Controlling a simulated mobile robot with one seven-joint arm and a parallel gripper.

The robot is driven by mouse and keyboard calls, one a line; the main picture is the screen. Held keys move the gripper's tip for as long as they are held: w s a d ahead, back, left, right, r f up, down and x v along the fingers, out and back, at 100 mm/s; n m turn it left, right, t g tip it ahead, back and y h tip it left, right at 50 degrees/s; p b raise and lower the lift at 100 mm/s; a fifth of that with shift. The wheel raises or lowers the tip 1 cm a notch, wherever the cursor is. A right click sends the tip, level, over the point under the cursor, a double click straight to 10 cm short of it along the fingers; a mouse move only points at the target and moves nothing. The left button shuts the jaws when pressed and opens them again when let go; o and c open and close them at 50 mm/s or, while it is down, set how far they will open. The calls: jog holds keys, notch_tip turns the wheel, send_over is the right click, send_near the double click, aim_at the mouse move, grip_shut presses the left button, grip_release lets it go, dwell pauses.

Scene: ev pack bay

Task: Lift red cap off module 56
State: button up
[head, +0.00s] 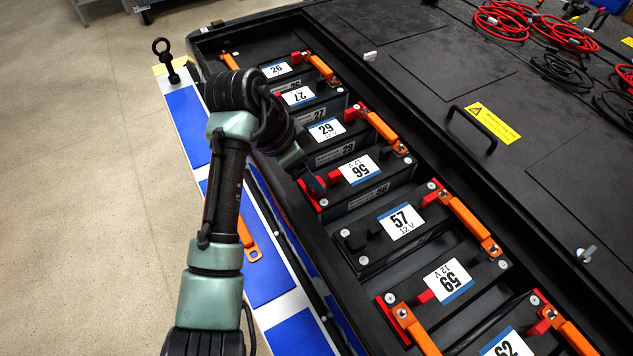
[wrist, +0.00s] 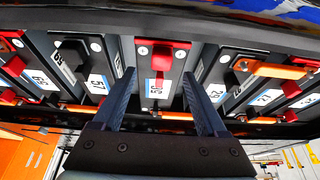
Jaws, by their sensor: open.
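Module 56 (head: 385,183) is a black block with a white and blue label, in the row of modules in the pack. In the wrist view module 56 (wrist: 157,105) is in the middle, and its red cap (wrist: 165,58) stands at the end between two pale bolts. In the head view red shows at the left end of the module, partly hidden by my gripper (head: 314,184). In the wrist view my gripper (wrist: 159,76) is open and empty, its two dark blue fingers apart on either side of the module's end. I cannot tell whether a finger touches the cap.
Module 29 (head: 335,140) and module 57 (head: 388,232) lie on either side. Orange bars (head: 383,128) join modules at their far ends. The pack's black rim and a blue and white strip (head: 265,270) run along the left. A black handle (head: 473,128) stands on the lid.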

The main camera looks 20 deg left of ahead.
jog(key=shift+p+x, duration=0.6)
jog(key=shift+x, duration=1.7)
jog(key=shift+w+a, duration=0.1)
jog(key=shift+a, duration=0.05)
grip_shut()
